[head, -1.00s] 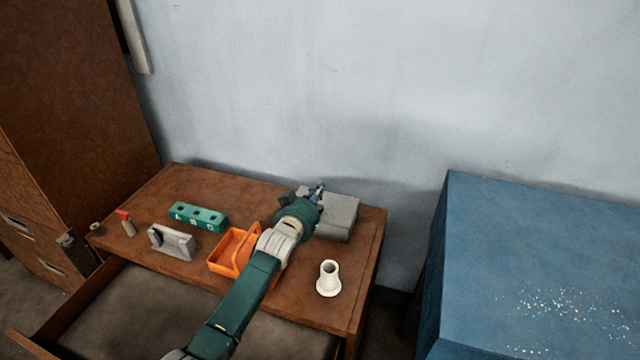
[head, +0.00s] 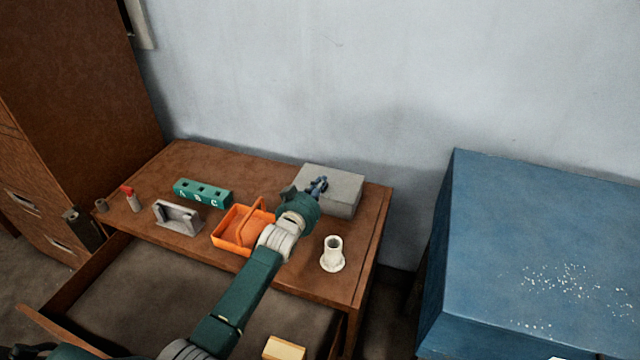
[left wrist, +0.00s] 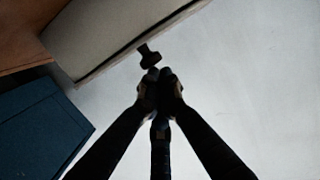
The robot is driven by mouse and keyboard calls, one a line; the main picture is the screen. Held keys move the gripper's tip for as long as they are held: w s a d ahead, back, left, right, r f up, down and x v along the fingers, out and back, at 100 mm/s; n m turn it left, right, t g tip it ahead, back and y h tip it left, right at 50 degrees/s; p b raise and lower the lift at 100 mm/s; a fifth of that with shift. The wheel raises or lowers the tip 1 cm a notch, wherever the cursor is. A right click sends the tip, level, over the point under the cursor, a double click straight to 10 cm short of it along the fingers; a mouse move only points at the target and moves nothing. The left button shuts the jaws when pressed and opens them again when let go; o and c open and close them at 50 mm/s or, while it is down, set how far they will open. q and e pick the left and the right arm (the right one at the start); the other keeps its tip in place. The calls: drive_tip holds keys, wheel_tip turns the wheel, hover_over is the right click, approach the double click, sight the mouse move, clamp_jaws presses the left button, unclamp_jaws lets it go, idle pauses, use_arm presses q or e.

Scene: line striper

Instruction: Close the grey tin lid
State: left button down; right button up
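The grey tin (head: 343,188) stands at the back right of the desk, by the wall. Its top looks flat and level, and I see no raised lid; my left gripper hides part of its left side. My left gripper (head: 318,187) is over the tin's left part. In the left wrist view its fingers (left wrist: 158,76) come together at the tips with nothing visible between them. There the tin (left wrist: 105,35) appears as a pale band, with a small dark shape at its edge that I cannot identify. Contact is unclear. My right gripper is not in view.
An orange basket (head: 228,242) and white flanged tube (head: 333,255) stand near my left arm. Further left are a green block (head: 203,194), grey bracket (head: 178,218) and red-topped bottle (head: 131,199). A drawer (head: 200,295) is open in front. A blue cabinet (head: 530,250) stands right.

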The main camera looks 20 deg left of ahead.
use_arm(q)
drive_tip(key=shift+s+f, duration=0.1)
drive_tip(key=shift+f, duration=0.15)
drive_tip(key=s+r, duration=0.2)
drive_tip(key=s, duration=0.9)
drive_tip(key=shift+s+a+r, duration=0.25)
drive_tip(key=shift+s+a, duration=0.05)
drive_tip(key=shift+s, duration=0.05)
